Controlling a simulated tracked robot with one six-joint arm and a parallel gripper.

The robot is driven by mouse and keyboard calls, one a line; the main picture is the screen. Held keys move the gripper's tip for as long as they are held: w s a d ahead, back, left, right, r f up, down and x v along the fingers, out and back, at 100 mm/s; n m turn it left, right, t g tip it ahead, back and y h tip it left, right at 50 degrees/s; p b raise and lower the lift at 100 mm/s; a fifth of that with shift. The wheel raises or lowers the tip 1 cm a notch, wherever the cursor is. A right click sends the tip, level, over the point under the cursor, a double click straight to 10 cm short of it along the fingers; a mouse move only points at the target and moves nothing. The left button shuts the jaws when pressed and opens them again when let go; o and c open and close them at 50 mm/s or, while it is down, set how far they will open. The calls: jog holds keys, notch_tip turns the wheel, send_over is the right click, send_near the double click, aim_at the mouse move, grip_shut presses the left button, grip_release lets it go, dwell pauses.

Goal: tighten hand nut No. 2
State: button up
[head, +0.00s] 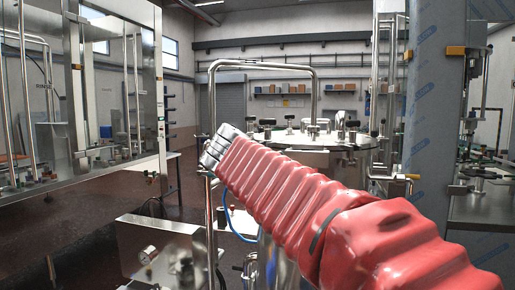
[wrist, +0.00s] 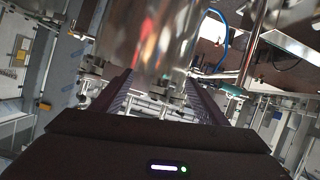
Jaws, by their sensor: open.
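A round steel vessel (head: 318,160) with a flat lid stands beyond my arm in the head view. Several dark hand nuts, one of them at the lid's right edge (head: 352,128), sit around the rim. I cannot tell which is No. 2; no numbers are legible. My gripper (head: 212,151) is at the end of my red-sleeved arm, at the left side of the lid. In the wrist view my gripper (wrist: 158,80) has its two dark fingers apart, with a shiny curved metal surface (wrist: 150,38) beyond them. No nut is clearly held between the fingers.
A tall steel handrail (head: 212,95) arches over the vessel. A blue-wrapped grey column (head: 433,120) stands to the right. A glazed cabinet (head: 90,90) is at left. Open dark floor (head: 90,205) lies between.

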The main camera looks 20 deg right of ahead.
jog(key=s+a+f+n+g+y, duration=0.1)
jog(key=s+a+f+y, duration=0.1)
jog(key=s+f, duration=0.8)
jog(key=s+a+f+n+g+y, duration=0.2)
jog(key=s+a+f+y, duration=0.1)
jog(key=s+f, duration=0.7)
jog(key=s+a+f+n+g+y, duration=0.2)
jog(key=s+a+f, duration=0.2)
jog(key=s+f, duration=0.7)
jog(key=shift+y, duration=0.4)
jog(key=shift+c, duration=0.4)
